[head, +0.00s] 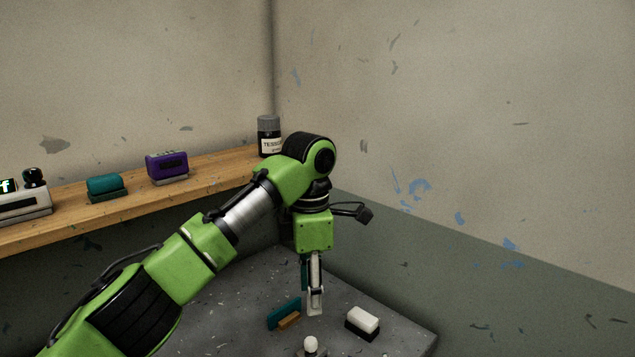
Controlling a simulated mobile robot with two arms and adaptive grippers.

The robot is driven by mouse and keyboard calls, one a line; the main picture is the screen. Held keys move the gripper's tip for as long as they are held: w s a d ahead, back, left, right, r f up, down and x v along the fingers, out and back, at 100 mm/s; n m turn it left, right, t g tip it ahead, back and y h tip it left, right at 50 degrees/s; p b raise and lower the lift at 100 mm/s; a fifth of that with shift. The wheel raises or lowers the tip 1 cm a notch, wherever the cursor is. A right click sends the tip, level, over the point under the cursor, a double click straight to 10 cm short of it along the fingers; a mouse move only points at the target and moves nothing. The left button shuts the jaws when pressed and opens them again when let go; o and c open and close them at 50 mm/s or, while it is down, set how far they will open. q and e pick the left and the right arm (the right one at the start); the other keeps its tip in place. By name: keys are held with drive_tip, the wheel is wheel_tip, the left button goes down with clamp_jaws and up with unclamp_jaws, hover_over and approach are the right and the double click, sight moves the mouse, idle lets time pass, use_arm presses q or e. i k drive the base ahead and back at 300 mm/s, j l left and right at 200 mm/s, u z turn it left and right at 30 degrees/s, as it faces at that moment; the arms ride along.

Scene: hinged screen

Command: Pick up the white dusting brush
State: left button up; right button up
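A white block with a black underside (362,322), which looks like the white dusting brush, lies on the grey surface near its right edge. My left gripper (313,303) points straight down above the grey surface, to the left of the white block and apart from it in the picture. Its fingers are seen nearly edge-on, so I cannot tell whether they are open or shut. I see nothing clearly held in it. My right gripper is not in view.
A teal and wood-coloured item (286,315) lies just left of my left fingertips. A white-knobbed item (311,345) stands at the bottom edge. A wooden shelf (120,210) along the wall holds a dark jar (269,137), a purple item (167,166) and a teal item (105,187).

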sight(359, 321)
drive_tip(key=k+l, duration=0.35)
drive_tip(key=l, duration=0.15)
drive_tip(key=k+l, duration=0.35)
drive_tip(key=l, duration=0.2)
drive_tip(key=k+l, duration=0.35)
drive_tip(key=l, duration=0.15)
